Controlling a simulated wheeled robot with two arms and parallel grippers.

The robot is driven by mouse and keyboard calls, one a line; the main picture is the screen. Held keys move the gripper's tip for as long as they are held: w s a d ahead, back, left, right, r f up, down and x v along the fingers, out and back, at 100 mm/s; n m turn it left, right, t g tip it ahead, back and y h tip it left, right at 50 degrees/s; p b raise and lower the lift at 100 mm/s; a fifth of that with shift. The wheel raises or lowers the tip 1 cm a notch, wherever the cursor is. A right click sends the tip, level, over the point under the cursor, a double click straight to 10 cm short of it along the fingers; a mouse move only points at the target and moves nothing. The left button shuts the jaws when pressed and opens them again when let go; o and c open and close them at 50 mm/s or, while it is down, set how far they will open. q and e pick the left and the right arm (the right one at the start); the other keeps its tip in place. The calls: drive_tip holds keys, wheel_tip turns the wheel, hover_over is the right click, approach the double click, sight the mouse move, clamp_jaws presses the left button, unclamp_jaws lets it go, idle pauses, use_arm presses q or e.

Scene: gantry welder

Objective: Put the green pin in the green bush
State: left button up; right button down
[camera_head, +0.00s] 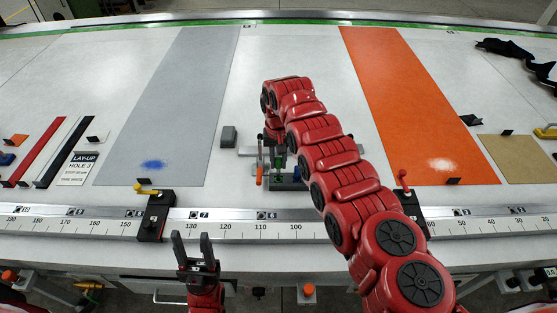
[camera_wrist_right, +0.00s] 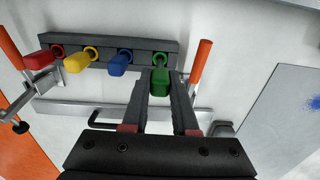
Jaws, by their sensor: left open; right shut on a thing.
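The green pin (camera_wrist_right: 160,82) is between the fingers of my right gripper (camera_wrist_right: 163,92), which is shut on it. The green bush (camera_wrist_right: 160,58) is a green ring at the right end of a dark bar (camera_wrist_right: 105,42). The pin's head overlaps the near side of this ring in the right wrist view; I cannot tell how deep its tip sits. In the head view my right gripper (camera_head: 276,160) is over the fixture and largely hides the bar. My left gripper (camera_head: 194,249) is open and empty in front of the ruler rail.
Red (camera_wrist_right: 38,60), yellow (camera_wrist_right: 78,62) and blue (camera_wrist_right: 120,63) pins stand at their matching rings along the bar. An orange clamp handle (camera_wrist_right: 201,62) is close right of my right fingers. A ruler rail (camera_head: 270,226) runs along the table's front.

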drive_tip(key=shift+f+b, duration=1.65)
drive_tip(key=shift+f, duration=0.35)
drive_tip(key=c, duration=0.6)
unclamp_jaws()
drive_tip(key=shift+w+r, duration=0.1)
wheel_tip(320, 180, up, 11)
drive_tip(key=shift+a+b, duration=0.15)
drive_tip(key=shift+b, duration=1.05)
wheel_tip(320, 180, up, 5)
drive_tip(key=p, duration=0.5)
hover_over(278, 169)
drive_tip(key=w, duration=0.1)
drive_tip(key=shift+r+p, duration=0.4)
drive_tip(key=shift+r, duration=0.2)
